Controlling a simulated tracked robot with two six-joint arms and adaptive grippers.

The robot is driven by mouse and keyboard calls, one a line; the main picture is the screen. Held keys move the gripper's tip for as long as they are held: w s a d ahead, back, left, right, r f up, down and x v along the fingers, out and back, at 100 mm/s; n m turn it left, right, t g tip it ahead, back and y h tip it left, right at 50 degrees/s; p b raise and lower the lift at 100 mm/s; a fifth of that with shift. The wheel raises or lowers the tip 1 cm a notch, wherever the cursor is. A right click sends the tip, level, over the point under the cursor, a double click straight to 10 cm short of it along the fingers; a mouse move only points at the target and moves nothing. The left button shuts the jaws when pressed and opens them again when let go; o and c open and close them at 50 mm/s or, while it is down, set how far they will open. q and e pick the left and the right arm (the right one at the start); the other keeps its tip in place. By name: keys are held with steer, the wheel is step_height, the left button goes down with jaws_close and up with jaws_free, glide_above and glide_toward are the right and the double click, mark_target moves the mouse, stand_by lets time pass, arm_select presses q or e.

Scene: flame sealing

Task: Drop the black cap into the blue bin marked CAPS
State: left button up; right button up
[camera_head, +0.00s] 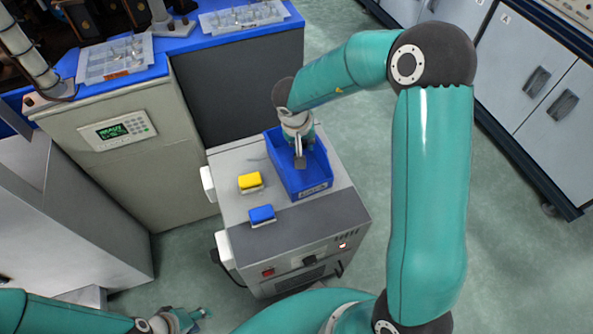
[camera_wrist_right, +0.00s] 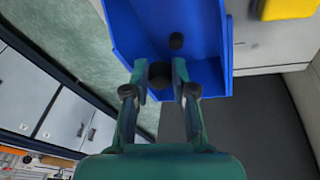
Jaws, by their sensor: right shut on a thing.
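The blue bin (camera_head: 316,184) stands on top of a grey cabinet, with a small label on its front too small to read. It also shows in the right wrist view (camera_wrist_right: 130,30). My right gripper (camera_head: 299,160) points down over the bin's inside. In the wrist view its fingers (camera_wrist_right: 160,78) are shut on the round black cap (camera_wrist_right: 160,72), held above the bin floor. A second small dark round thing (camera_wrist_right: 176,41) shows inside the bin; I cannot tell what it is. My left gripper (camera_head: 198,314) is low at the bottom left, away from the bin; its jaw state is unclear.
A yellow block (camera_head: 249,181) and a blue block (camera_head: 262,214) sit on the grey cabinet (camera_head: 232,213) left of the bin. A bench with a keypad panel (camera_head: 118,129) and clear trays (camera_head: 115,60) is at the upper left. White cabinets (camera_head: 520,65) stand at the right.

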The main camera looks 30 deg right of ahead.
steer(key=shift+f+b, duration=1.1)
steer(key=shift+b, duration=0.5)
steer(key=o, duration=0.9)
steer(key=v, duration=1.2)
